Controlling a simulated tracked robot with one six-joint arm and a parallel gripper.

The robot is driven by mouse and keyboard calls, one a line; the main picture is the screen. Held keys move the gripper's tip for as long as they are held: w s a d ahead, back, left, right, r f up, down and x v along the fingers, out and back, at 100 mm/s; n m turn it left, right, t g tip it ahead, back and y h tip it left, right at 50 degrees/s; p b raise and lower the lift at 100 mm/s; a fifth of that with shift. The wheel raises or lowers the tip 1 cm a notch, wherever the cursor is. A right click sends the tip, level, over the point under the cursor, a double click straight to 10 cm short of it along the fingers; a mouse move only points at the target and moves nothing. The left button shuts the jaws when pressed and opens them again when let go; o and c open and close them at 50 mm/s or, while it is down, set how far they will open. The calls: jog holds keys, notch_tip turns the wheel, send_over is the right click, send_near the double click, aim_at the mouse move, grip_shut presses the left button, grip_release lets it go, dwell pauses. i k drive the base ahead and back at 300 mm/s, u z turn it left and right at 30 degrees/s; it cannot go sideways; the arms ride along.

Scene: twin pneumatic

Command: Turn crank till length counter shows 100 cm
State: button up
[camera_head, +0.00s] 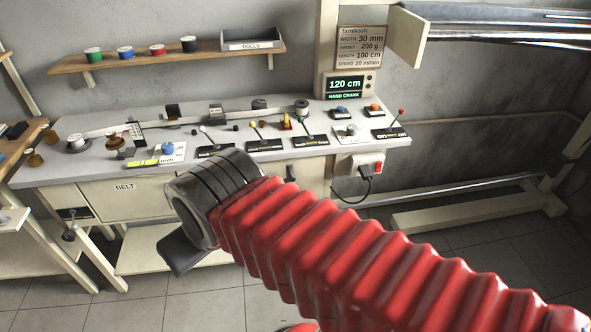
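The length counter (345,87) stands at the back right of the workbench and reads 120 cm, with HAND CRANK lit below the number. A small crank-like handle (69,235) shows at the bench's lower left front; I cannot tell for certain that it is the crank. My gripper (182,250) is at the end of my red arm, in front of the bench and apart from the handle, to its right. Only a dark block shows below the grey wrist. The fingers cannot be made out, nor whether they are open or shut.
The workbench (60,175) carries several levers, knobs and buttons. A sign (360,47) above the counter lists length 100 cm. A shelf (180,59) holds several coloured spools. A red-switched socket box (366,165) hangs at the bench front. Tiled floor (120,305) shows in front.

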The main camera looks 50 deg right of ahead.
aim_at(291, 177)
jog(key=z, duration=0.7)
jog(key=i, duration=1)
jog(key=z, duration=0.05)
